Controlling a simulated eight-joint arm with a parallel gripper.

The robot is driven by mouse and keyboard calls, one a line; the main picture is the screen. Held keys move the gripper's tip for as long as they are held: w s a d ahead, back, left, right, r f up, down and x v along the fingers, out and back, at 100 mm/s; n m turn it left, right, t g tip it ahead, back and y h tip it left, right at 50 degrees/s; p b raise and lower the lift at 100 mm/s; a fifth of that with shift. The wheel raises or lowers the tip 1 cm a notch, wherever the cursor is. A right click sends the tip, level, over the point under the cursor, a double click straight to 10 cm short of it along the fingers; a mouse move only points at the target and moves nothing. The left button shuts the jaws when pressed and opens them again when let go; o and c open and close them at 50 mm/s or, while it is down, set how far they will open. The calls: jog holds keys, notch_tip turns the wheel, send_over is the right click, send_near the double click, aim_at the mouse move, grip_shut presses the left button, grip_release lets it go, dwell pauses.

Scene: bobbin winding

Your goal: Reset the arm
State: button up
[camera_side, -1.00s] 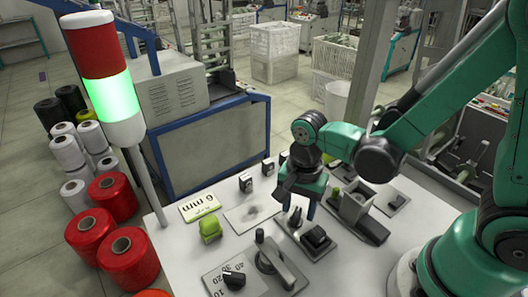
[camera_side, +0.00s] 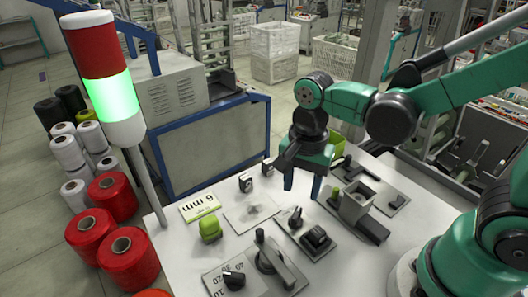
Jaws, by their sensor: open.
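My gripper (camera_side: 302,188) hangs over the white table (camera_side: 190,256), above its back middle, with its two blue fingers pointing down. The fingers are apart and nothing shows between them. My green and black arm reaches in from the right. Below and in front of the gripper are a plate with a dark knob (camera_side: 295,217) and a black switch (camera_side: 316,237). A grey block fixture (camera_side: 354,203) stands to the right of the gripper.
A lit green and red signal tower (camera_side: 107,85) stands at the table's left. A green button (camera_side: 210,228), a "6 mm" sign (camera_side: 199,206), a lever (camera_side: 270,254) and a dial (camera_side: 234,280) are on the table. Red spools (camera_side: 128,257) stand on the floor at left.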

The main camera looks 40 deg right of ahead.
jog(key=shift+d+r+n+t, duration=0.3)
jog(key=shift+r+n+t, duration=0.15)
jog(key=shift+n, duration=0.25)
jog(key=d+r+n+t, duration=0.3)
jog(key=r+n+t, duration=0.1)
jog(key=n, duration=0.6)
jog(key=shift+w+d+r+t, duration=0.3)
jog(key=shift+w+r+t, duration=0.1)
jog(key=shift+t, duration=0.25)
jog(key=shift+o, duration=0.9)
jog(key=shift+d+r+n+t, duration=0.2)
jog(key=shift+n+t, duration=0.1)
jog(key=shift+n, duration=0.3)
jog(key=o, duration=0.6)
jog(key=shift+d+r+m+g, duration=0.5)
jog(key=shift+d+r+m, duration=0.5)
jog(key=shift+r, duration=0.15)
jog(key=s+d+r+m+g+y, duration=0.2)
jog(key=s+d+r+m+g, duration=0.1)
jog(key=r+m, duration=0.45)
jog(key=s+d+r+m+g+y, duration=0.2)
jog(key=s+r+m+g+y, duration=0.15)
jog(key=r+m, duration=0.4)
jog(key=shift+t+h, duration=0.35)
jog(key=shift+h, duration=0.1)
jog(key=x, duration=0.9)
jog(key=shift+f, duration=0.4)
